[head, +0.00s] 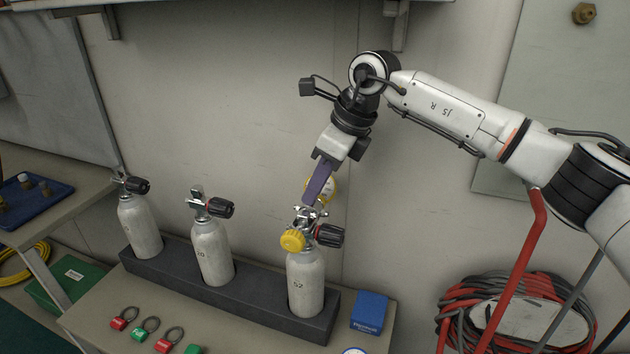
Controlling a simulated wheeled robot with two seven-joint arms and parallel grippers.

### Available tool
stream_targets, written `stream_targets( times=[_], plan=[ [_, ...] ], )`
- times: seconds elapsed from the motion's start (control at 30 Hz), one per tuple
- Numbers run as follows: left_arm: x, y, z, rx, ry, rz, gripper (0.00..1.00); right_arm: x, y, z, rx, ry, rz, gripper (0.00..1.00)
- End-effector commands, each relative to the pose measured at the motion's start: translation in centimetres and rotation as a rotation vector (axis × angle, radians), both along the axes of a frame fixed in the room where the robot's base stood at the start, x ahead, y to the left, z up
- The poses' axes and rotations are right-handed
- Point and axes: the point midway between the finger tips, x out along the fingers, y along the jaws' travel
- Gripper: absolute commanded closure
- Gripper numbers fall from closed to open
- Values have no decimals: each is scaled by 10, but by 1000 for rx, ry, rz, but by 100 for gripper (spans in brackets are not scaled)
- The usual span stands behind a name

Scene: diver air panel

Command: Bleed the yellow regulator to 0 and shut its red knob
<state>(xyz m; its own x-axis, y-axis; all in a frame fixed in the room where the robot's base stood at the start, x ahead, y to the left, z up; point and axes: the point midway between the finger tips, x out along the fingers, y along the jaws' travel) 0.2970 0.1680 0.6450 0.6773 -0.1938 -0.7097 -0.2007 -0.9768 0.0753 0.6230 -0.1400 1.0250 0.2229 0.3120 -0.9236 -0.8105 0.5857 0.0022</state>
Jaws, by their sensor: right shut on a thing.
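A grey cylinder marked 52 (305,285) stands at the right end of the rack. The yellow regulator (292,241), with a round yellow face, sits on its valve. A dial with a yellow rim (331,189) shows partly behind my gripper. A black knob (329,235) sticks out to the right of the valve. My right gripper (312,202), with purple fingers, reaches down from above and is shut on a metal part at the top of the regulator. The fingers hide that part. My left gripper is not in view.
Two more cylinders (212,250) (144,228) with black knobs stand in the dark rack (260,305). Red and green tags (163,346) lie in front of it. A blue box (369,312) sits at the right. Coiled hoses (450,318) hang at the lower right. A wall is close behind.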

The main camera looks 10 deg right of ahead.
Motion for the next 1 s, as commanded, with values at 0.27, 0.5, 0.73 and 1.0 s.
stream_targets(
  times=[0.27, 0.5, 0.73, 1.0],
  plan=[
    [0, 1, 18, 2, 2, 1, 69, 2, -1, 3, 1, 1, 231, 100],
    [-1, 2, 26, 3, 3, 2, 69, 4, -1, 2, 1, 0, 371, 100],
    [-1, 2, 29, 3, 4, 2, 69, 4, -2, 1, 0, -2, 439, 100],
    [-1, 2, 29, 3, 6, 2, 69, 4, -2, 1, -1, -2, 459, 100]
  ],
)
